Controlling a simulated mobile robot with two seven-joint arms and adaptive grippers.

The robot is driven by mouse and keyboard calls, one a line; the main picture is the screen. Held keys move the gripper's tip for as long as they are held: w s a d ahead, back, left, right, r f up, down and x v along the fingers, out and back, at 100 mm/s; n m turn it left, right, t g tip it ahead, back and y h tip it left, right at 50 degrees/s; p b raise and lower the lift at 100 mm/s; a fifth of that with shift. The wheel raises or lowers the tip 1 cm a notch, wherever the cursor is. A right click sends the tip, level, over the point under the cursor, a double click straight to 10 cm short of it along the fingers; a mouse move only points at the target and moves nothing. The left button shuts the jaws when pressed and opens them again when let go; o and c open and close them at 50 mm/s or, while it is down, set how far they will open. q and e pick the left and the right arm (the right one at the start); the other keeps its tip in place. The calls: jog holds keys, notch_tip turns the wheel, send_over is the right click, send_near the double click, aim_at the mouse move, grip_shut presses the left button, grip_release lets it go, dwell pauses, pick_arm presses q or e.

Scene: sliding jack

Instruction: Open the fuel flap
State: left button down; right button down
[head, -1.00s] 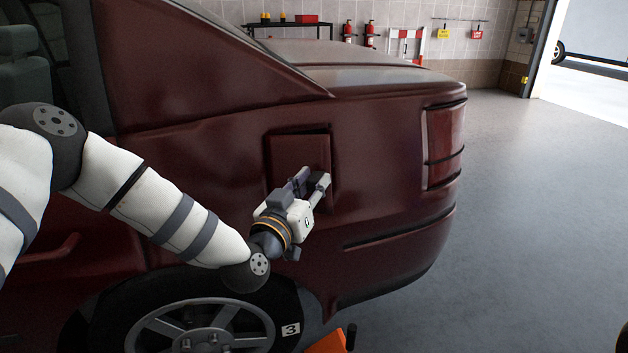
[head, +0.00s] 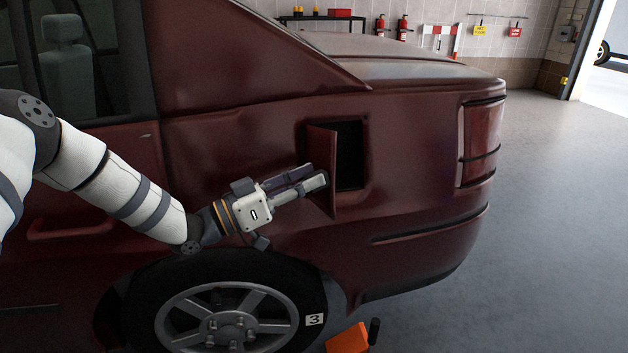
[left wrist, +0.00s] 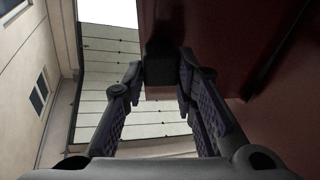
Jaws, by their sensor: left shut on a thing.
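The fuel flap (head: 321,148) is a dark red panel on the side of the dark red car. It stands swung outward, with the dark fuel opening (head: 350,155) showing to its right. My left gripper (head: 316,176) is at the lower part of the flap and is shut on it. In the left wrist view, a dark block (left wrist: 160,71) lies between the fingers of the left gripper, under a dark red surface. The exact contact is hard to make out. My right gripper is not in view.
The car body (head: 420,150) fills the middle. The rear wheel (head: 230,318) is below my left arm, with an orange object (head: 347,339) beside it. The floor (head: 560,200) to the right is clear. Fire extinguishers (head: 402,27) stand at the back wall.

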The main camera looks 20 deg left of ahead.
pick_arm(q)
jog(key=shift+a, duration=0.45)
jog(key=c, duration=1.4)
grip_release()
jog(key=shift+c, duration=0.2)
jog(key=shift+o, duration=0.6)
jog(key=shift+a, duration=0.1)
jog(key=shift+s, duration=0.15)
jog(key=v, duration=1.1)
jog(key=shift+s+a, duration=0.2)
jog(key=shift+s, duration=0.15)
jog(key=shift+f, duration=0.1)
